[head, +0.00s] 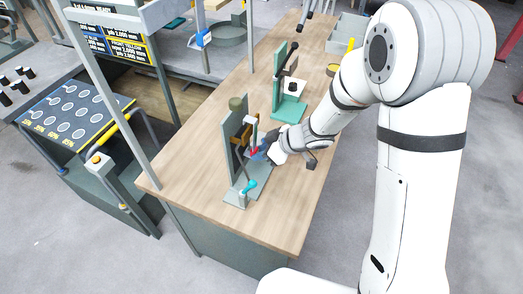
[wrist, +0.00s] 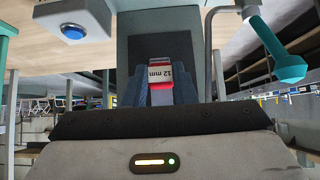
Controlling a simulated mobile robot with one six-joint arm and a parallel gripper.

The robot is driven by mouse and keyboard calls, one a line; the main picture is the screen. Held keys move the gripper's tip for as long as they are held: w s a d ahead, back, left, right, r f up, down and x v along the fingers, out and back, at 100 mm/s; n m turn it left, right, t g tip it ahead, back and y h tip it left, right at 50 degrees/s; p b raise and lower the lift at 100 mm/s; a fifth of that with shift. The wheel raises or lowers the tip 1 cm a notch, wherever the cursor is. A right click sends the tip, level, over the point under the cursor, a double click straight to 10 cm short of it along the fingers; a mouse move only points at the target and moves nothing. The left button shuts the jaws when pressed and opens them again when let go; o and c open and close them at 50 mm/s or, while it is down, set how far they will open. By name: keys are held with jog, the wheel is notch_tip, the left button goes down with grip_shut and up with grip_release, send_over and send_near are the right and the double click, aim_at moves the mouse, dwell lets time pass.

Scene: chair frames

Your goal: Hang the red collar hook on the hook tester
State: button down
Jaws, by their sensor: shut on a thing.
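The red collar hook shows as a small red patch (head: 254,152) at my gripper's tip in the head view. In the wrist view its red body with a white "12 mm" label (wrist: 160,73) sits between the fingers. My gripper (wrist: 160,90) is shut on it. What looks like the hook tester, a grey-green upright stand (head: 230,150) with a teal-ended lever (head: 249,186), stands right by my gripper. The lever's teal end also shows at the right in the wrist view (wrist: 285,62). The hook's far end is hidden, so I cannot tell whether it touches the tester.
The stand is on a wooden bench (head: 190,160). A second green stand (head: 289,105) with a black lever is farther back. A metal frame post (head: 115,100) rises at the bench's left edge. A box with a blue button (wrist: 73,30) shows upper left in the wrist view.

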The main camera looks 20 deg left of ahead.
jog(key=shift+f+b, duration=0.4)
jog(key=shift+f, duration=0.3)
jog(key=c, duration=1.1)
grip_release()
jog(key=p+v, duration=0.6)
jog(key=v, duration=0.2)
jog(key=shift+r, duration=0.1)
dwell(0.6)
